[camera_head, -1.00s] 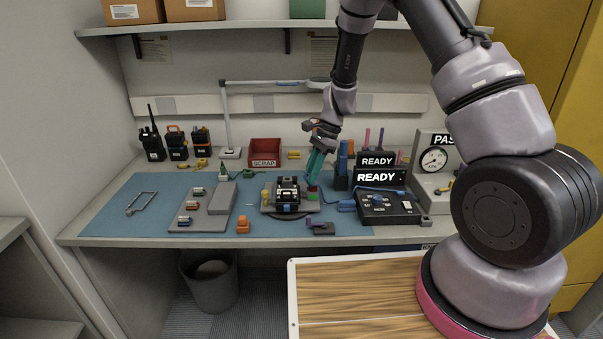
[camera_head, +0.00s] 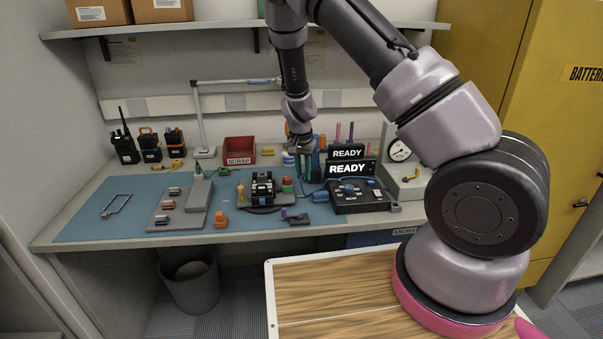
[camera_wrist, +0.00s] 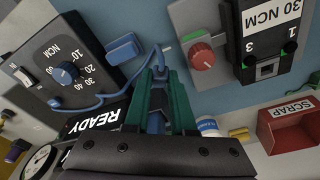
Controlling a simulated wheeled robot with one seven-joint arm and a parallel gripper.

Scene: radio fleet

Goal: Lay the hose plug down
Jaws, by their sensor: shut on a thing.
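My gripper (camera_head: 305,172) points down over the bench, right of the round fixture with the black unit (camera_head: 262,190). In the wrist view its teal fingers (camera_wrist: 162,92) are shut on the blue hose plug (camera_wrist: 157,118), which is largely hidden between them. A thin blue hose (camera_wrist: 108,98) curves from the fingers toward the black tester box (camera_wrist: 60,60). The tester box also shows in the head view (camera_head: 358,197). Whether the plug touches the mat cannot be told.
Black READY displays (camera_head: 347,168) stand close right of my gripper. A blue block (camera_wrist: 122,47) lies beside the tester. A red SCRAP bin (camera_head: 239,150) stands at the back. The blue mat (camera_head: 100,215) has free room at left.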

